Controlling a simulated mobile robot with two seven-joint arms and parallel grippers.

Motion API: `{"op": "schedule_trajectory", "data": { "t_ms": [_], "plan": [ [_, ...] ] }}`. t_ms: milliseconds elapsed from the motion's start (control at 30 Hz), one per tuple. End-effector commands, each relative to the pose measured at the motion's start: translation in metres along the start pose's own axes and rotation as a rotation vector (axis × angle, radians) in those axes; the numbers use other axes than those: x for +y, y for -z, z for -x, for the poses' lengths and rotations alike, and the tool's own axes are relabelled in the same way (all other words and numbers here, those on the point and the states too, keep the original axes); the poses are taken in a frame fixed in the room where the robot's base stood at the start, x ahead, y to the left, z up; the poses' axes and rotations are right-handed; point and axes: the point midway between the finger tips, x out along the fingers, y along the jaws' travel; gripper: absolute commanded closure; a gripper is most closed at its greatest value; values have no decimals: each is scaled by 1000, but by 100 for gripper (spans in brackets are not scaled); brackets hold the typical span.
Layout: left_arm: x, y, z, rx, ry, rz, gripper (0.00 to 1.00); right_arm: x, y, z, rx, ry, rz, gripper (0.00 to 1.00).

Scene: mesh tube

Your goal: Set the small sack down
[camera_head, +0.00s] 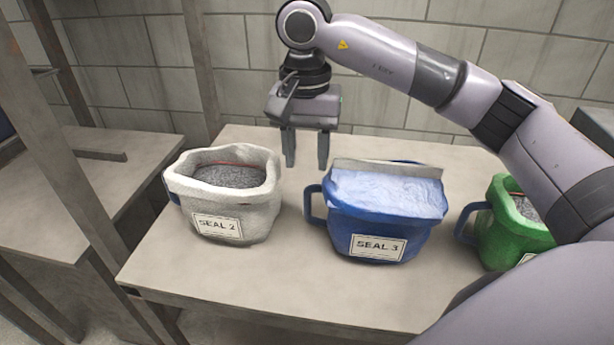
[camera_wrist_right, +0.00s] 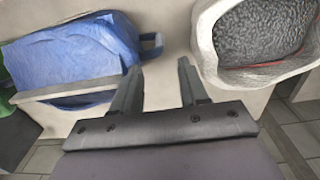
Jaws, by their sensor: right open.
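A white sack labelled SEAL 2 (camera_head: 222,200) stands upright on the left part of the table (camera_head: 290,265), its top open on grey granular contents. It also shows at the upper right of the right wrist view (camera_wrist_right: 207,45). A blue sack labelled SEAL 3 (camera_head: 385,215) with a side handle stands in the middle. A green sack (camera_head: 505,230) stands at the right, partly hidden by my right arm. My right gripper (camera_head: 306,166) points down, open and empty, above the table behind the gap between the white and blue sacks. My left gripper is not in view.
A metal post (camera_head: 203,65) rises at the back left, and a second table (camera_head: 60,200) stands at the left. A block wall (camera_head: 240,60) closes the back. Bare tabletop lies between the white and blue sacks and along the front.

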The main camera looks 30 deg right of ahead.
Motion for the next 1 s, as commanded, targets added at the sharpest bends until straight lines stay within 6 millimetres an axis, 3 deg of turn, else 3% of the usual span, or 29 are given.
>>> {"op": "schedule_trajectory", "data": {
  "t_ms": [100,300,1000],
  "plan": [
    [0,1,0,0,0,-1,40,0,0,20,1,2,-1,56],
    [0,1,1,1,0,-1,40,0,0,33,0,0,-1,56],
    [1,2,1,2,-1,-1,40,0,0,34,-1,0,-1,56]
  ]
}}
